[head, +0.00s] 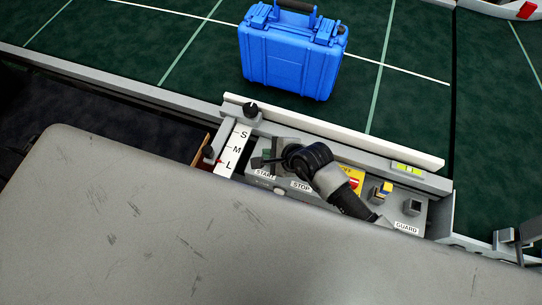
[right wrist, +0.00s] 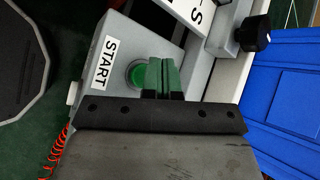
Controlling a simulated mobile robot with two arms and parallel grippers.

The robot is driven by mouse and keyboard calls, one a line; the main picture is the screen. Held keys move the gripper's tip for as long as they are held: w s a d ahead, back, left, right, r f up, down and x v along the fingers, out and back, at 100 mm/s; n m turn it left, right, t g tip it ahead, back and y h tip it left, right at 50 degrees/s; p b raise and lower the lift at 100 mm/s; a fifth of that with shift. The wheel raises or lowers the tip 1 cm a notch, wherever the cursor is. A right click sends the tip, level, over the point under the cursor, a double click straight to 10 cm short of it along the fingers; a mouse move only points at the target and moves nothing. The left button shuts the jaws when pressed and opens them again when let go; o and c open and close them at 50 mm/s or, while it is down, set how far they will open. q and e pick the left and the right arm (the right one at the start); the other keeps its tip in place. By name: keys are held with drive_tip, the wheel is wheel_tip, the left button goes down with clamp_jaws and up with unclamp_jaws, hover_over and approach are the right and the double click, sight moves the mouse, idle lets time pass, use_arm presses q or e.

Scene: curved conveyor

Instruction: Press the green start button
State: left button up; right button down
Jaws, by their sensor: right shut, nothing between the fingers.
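The green start button (right wrist: 138,74) shows in the right wrist view, round and set in a grey panel beside the START label (right wrist: 110,63). My right gripper (right wrist: 163,66) is shut and empty, its fingertips right beside the button and overlapping its edge in this view. I cannot tell whether they touch it. In the head view my right gripper (head: 266,157) is over the panel by the START label (head: 265,174), and the button is hidden there. My left gripper is not in view.
The panel also has a STOP label (head: 301,186), a red button on yellow (head: 354,183), a blue and yellow switch (head: 381,190) and a GUARD label (head: 407,227). A size scale (head: 235,148) is at its left. A blue case (head: 291,55) stands on the green conveyor (head: 190,62).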

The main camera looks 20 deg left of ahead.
idle(0.7)
drive_tip(key=shift+f+b, duration=0.35)
drive_tip(key=shift+f, duration=0.05)
